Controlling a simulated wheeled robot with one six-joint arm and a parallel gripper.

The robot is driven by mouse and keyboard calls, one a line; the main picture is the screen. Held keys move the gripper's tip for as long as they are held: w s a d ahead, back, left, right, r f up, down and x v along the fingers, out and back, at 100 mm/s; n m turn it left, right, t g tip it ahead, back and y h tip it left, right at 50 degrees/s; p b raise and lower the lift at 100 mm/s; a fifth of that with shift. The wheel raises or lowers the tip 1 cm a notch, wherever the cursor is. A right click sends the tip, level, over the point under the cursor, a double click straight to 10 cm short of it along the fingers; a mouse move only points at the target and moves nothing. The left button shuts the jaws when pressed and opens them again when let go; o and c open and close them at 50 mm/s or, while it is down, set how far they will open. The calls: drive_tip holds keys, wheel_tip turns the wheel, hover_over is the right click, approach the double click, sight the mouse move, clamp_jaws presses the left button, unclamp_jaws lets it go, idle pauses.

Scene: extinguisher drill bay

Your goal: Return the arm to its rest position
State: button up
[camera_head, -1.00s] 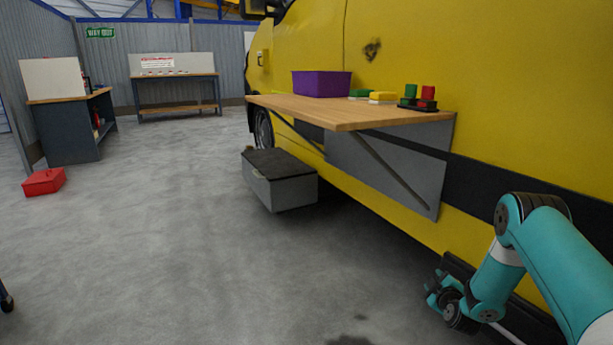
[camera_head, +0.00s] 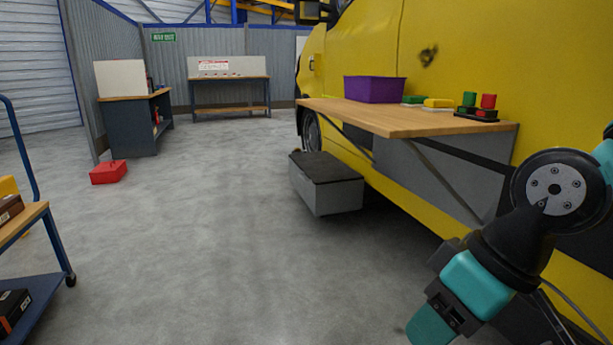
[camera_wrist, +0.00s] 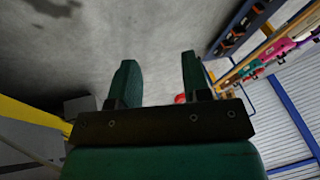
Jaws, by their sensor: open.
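My gripper shows in the wrist view (camera_wrist: 157,78) with its two dark green fingers apart and nothing between them but grey floor behind. In the head view my teal and black arm is at the lower right, in front of the yellow van (camera_head: 465,45). The gripper end of the arm is low, near the bottom edge, partly cut off by the frame. It is below and in front of the wooden fold-out shelf (camera_head: 400,120) and touches nothing that I can see.
The shelf holds a purple bin (camera_head: 375,89), a green and a yellow block, and red and green pieces on a black base. A grey step box (camera_head: 325,183) sits beneath. A blue trolley (camera_head: 42,270) stands left, a red box (camera_head: 108,172) beyond. The middle floor is clear.

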drive_tip(key=s+r+g+p, duration=0.1)
drive_tip(key=s+r, duration=0.1)
drive_tip(key=s, duration=0.4)
wheel_tip(320, 180, up, 36)
drive_tip(key=p, duration=3.6)
drive_tip(key=shift+d+h, duration=0.3)
drive_tip(key=shift+d, duration=0.05)
